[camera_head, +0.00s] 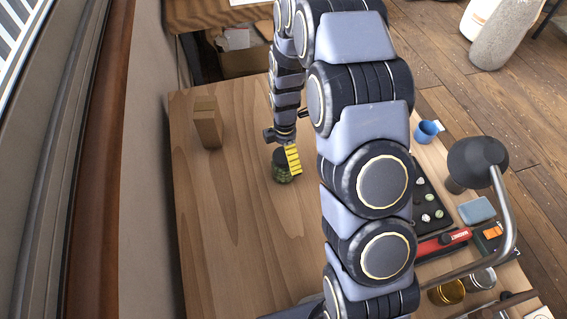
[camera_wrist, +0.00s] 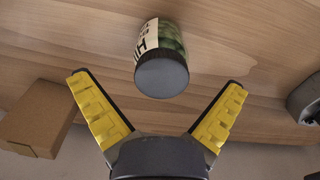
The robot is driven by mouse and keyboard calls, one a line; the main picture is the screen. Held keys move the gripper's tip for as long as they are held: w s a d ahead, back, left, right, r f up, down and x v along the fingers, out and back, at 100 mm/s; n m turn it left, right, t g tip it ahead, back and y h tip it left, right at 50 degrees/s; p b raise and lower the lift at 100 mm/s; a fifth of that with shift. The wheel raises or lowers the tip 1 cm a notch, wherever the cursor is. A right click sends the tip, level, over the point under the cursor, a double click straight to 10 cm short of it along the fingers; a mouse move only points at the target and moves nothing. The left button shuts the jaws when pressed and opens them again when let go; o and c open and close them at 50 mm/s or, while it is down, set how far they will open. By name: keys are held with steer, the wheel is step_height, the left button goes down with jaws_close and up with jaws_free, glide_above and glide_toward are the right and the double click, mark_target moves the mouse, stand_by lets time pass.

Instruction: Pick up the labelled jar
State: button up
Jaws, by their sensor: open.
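The labelled jar (camera_wrist: 162,58) shows in the wrist view with a dark grey lid, a cream label with dark letters and green contents. It lies between and beyond the spread yellow fingers of my gripper (camera_wrist: 160,107), with clear space on both sides. In the head view the jar (camera_head: 281,172) stands on the wooden table (camera_head: 225,210), partly hidden by my gripper (camera_head: 291,160) right at it. My gripper is open and empty. I cannot tell from the head view whether a finger touches the jar.
A cardboard box (camera_head: 207,122) stands on the table to the left; it also shows in the wrist view (camera_wrist: 36,118). At the right are a blue cup (camera_head: 426,131), a black tray (camera_head: 432,205), a red tool (camera_head: 440,244) and a lamp (camera_head: 478,160). The table's left front is bare.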

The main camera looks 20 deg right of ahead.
steer(key=f, duration=0.4)
steer(key=shift+s+a+f, duration=0.1)
steer(key=shift+a+f, duration=0.1)
steer(key=c, duration=1.2)
